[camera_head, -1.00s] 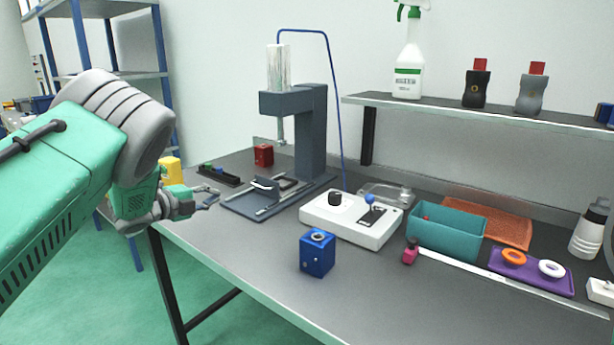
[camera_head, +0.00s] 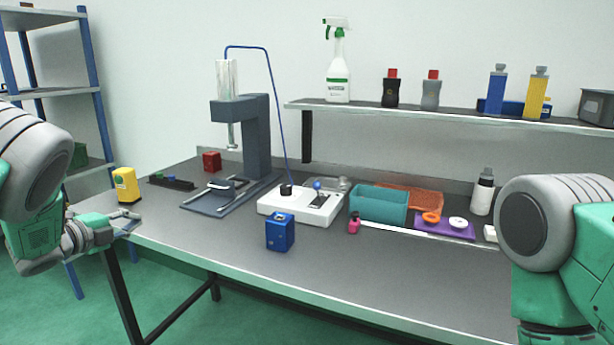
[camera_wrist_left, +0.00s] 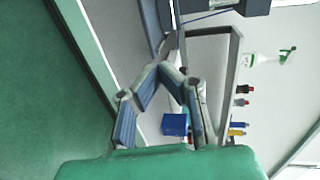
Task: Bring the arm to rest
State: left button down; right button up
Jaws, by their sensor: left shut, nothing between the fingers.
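My left arm comes in from the left in the head view. Its gripper (camera_head: 128,224) is near the left front corner of the workbench (camera_head: 340,268), just in front of and below the yellow block in the picture. In the left wrist view the two fingers (camera_wrist_left: 160,72) meet at their tips with nothing between them. My right arm (camera_head: 550,230) shows at the right edge of the head view. Its gripper is out of the picture.
A blue block (camera_head: 280,232) stands near the bench's front edge. A yellow block (camera_head: 127,185), grey press (camera_head: 258,140), white control box (camera_head: 300,207) and teal bin (camera_head: 378,205) stand behind. The front right of the bench is clear.

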pick_arm(q)
jog(key=s+d+f+n+g+y, duration=0.25)
jog(key=s+f+n, duration=0.45)
jog(key=s+f, duration=0.45)
jog(key=s+d+f+n+g+y, duration=0.25)
jog(key=s+f+n, duration=0.55)
jog(key=f, duration=0.6)
jog(key=s+d+f+n+g, duration=0.1)
jog(key=s+d+n+g, duration=0.1)
jog(key=s, duration=0.8)
jog(key=s+d+f+n+g, duration=0.2)
jog(key=s+d+g, duration=0.1)
jog(key=s, duration=0.7)
jog(key=s+d+f+n+g, duration=0.1)
jog(key=s+d+n+g, duration=0.1)
jog(key=s, duration=0.8)
jog(key=shift+s+d+f+n+g+y, duration=0.2)
jog(key=shift+d+f+n+g+y, duration=0.1)
jog(key=shift+d+g, duration=0.6)
